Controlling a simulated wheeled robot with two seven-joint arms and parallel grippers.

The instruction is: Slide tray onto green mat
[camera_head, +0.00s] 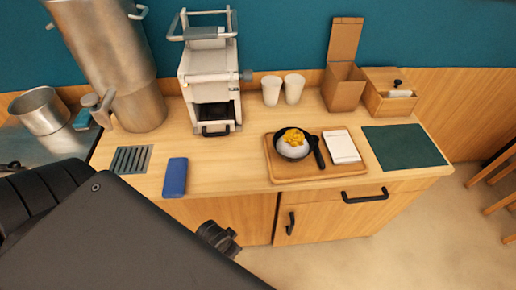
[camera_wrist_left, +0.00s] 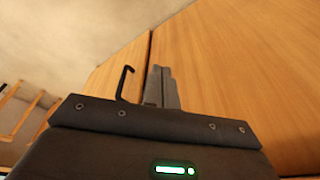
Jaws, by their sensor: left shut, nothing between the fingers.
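The wooden tray (camera_head: 294,172) lies on the counter, left of the green mat (camera_head: 404,147) and apart from it by a narrow gap. On the tray are a black pan (camera_head: 286,150) with white and yellow food (camera_head: 293,141), its handle pointing right, and a white rectangular item (camera_head: 341,146). The mat is bare. My left gripper (camera_head: 226,240) is in front of the counter, below its top, left of the tray. In the left wrist view its fingers (camera_wrist_left: 161,86) are together and empty, facing the wooden cabinet. My right gripper is not in view.
A blue box-like item (camera_head: 175,177) lies near the counter's front edge, left of the tray. A machine (camera_head: 209,75), two cups (camera_head: 282,89), a cardboard box (camera_head: 343,88) and a wooden box (camera_head: 389,98) stand behind. Black cabinet handles (camera_head: 365,195) protrude in front.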

